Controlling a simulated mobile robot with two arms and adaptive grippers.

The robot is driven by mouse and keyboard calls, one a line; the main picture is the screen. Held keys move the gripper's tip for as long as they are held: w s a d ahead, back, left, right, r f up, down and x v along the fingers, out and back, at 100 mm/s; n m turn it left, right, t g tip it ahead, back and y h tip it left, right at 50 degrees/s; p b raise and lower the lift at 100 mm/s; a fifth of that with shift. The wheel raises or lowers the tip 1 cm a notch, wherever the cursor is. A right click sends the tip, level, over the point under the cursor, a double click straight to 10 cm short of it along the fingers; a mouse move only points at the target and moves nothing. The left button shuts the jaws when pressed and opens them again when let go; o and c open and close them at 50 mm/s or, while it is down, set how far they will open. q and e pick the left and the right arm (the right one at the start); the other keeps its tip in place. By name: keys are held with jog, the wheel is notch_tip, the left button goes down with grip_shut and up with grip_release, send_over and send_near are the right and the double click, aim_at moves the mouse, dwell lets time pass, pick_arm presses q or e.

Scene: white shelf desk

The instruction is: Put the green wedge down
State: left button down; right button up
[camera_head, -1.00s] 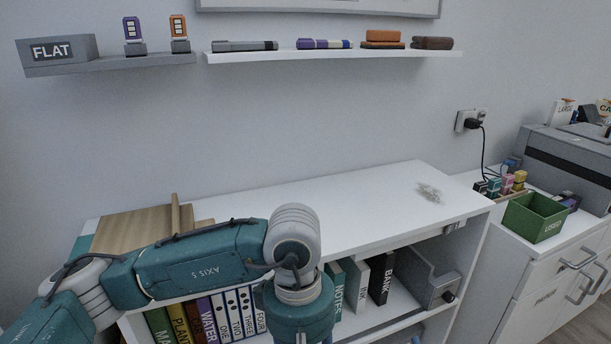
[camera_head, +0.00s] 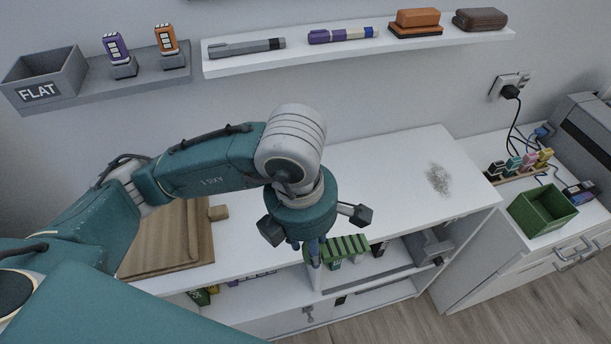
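The green wedge (camera_head: 345,248) is a ribbed green piece in front of the white desk's front edge, at the tip of my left gripper (camera_head: 317,256). My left gripper points down and appears shut on the wedge's left end; the teal gripper body hides part of the grip. The wedge looks held in the air over the open shelf front, not resting on the desk top. My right gripper is not in view.
The white desk top (camera_head: 385,180) is clear in the middle and right, apart from a grey smudge (camera_head: 439,179). A wooden board (camera_head: 165,245) and a small wooden block (camera_head: 218,212) lie at left. A green bin (camera_head: 542,210) stands on the right cabinet.

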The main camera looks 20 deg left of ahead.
pick_arm(q)
jog(key=w+a+p, duration=0.5)
jog(key=w+a, duration=0.5)
jog(key=w, duration=0.5)
jog(key=f, duration=0.2)
jog(key=f+p, duration=0.1)
jog(key=f, duration=0.1)
jog(key=f+p, duration=0.1)
jog(key=f, duration=0.1)
jog(key=shift+w+a+f, duration=0.15)
jog(key=shift+w+a, duration=0.2)
jog(key=shift+a, duration=0.05)
jog(key=shift+w+a+f+p, duration=0.1)
jog(key=shift+w+f+p, duration=0.05)
jog(key=shift+p, duration=0.3)
jog(key=shift+f, duration=0.35)
jog(key=c, duration=1.2)
grip_release()
jog(key=shift+r, duration=0.1)
